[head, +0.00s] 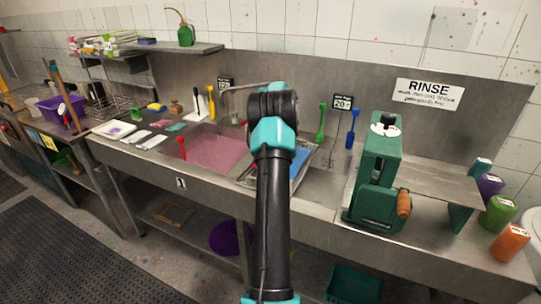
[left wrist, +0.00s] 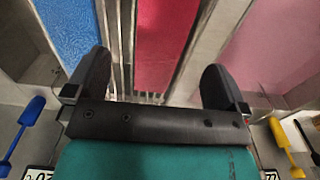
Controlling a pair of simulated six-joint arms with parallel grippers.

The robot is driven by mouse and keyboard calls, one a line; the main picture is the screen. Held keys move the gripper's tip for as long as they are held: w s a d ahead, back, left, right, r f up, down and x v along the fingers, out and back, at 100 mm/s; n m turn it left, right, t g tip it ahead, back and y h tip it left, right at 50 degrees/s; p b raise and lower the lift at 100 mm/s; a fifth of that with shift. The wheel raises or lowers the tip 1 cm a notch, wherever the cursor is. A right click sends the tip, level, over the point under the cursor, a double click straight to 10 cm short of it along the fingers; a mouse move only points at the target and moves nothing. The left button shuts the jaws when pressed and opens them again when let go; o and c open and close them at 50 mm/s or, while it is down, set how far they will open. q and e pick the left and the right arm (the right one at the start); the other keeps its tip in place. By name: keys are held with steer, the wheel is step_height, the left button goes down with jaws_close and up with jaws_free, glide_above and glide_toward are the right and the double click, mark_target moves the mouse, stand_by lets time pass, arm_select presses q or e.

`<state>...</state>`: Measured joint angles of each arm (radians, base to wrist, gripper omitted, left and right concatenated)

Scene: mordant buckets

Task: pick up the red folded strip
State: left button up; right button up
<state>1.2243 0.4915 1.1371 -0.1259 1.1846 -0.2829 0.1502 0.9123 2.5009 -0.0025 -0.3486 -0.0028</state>
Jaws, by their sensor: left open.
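The red folded strip (left wrist: 168,35) shows in the left wrist view as a flat crimson band running away from the camera, between metal edges. In the head view I cannot make it out; my arm covers that area. My left gripper (left wrist: 152,68) is open and empty, its two black fingers apart on either side of the red strip's line. I cannot tell its height above the strip. In the head view my arm's dark, teal-banded links hide its jaws. My right gripper is not in view.
A blue strip (head: 300,161) lies beside my arm and also shows in the wrist view (left wrist: 75,25). A pink-filled basin (head: 210,150) is left of my arm. A green hand-cranked machine (head: 379,165) stands to the right. Coloured paddles (head: 350,128) stand along the back.

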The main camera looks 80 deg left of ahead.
arm_select(q)
steer(key=shift+f, duration=1.25)
steer(key=shift+f, duration=0.1)
steer(key=shift+s+a+f, duration=0.1)
steer(key=shift+a+f, duration=0.05)
steer(key=shift+f, duration=1.1)
steer(key=shift+a+f, duration=0.1)
steer(key=shift+f, duration=1.15)
steer(key=shift+c, duration=0.3)
steer(key=c, duration=0.9)
